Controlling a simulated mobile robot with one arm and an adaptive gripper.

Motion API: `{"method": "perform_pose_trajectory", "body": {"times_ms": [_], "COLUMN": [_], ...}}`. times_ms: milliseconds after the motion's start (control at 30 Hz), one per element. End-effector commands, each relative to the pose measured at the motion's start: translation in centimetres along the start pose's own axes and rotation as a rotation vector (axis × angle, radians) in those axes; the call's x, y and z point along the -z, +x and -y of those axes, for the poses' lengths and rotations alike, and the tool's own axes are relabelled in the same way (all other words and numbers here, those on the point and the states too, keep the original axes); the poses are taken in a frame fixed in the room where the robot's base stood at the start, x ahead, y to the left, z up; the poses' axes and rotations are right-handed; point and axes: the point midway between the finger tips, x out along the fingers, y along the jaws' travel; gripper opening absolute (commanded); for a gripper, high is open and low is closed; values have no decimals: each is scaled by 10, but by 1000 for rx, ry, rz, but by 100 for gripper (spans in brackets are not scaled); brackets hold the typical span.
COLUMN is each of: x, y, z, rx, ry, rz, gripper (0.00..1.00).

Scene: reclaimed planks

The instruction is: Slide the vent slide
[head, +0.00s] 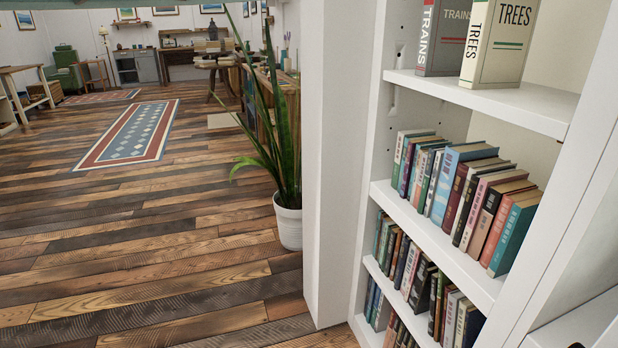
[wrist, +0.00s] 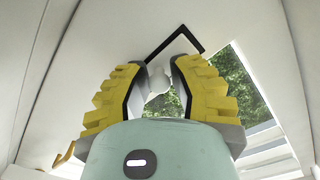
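My gripper (wrist: 159,64) shows in the wrist view, with yellow ridged fingers and dark inner pads. Its fingers stand apart with a gap between the tips. A small white rounded piece (wrist: 158,82) shows in that gap; I cannot tell whether it is close to the fingers or farther behind, and no contact is clear. A black angled bar (wrist: 188,36) lies beyond the fingertips against a pale surface. I cannot clearly identify the vent slide in either view. My gripper does not show in the head view.
In the wrist view, a window (wrist: 236,78) with greenery is at the right. In the head view, a white bookshelf (head: 515,105) fills the right side, beside a potted plant (head: 288,222). Open plank floor (head: 150,240) and a patterned rug (head: 132,135) lie left.

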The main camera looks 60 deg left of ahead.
Motion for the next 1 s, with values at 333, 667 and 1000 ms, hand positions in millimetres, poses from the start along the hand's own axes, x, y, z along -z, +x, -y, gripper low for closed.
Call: {"method": "perform_pose_trajectory", "body": {"times_ms": [333,667,1000], "x": [0,1,13], "y": [0,0,0], "z": [-1,-3,-28], "rx": [-1,3,0], "ry": [0,-5,-6], "rz": [-1,5,19], "gripper": [0,0,0]}}
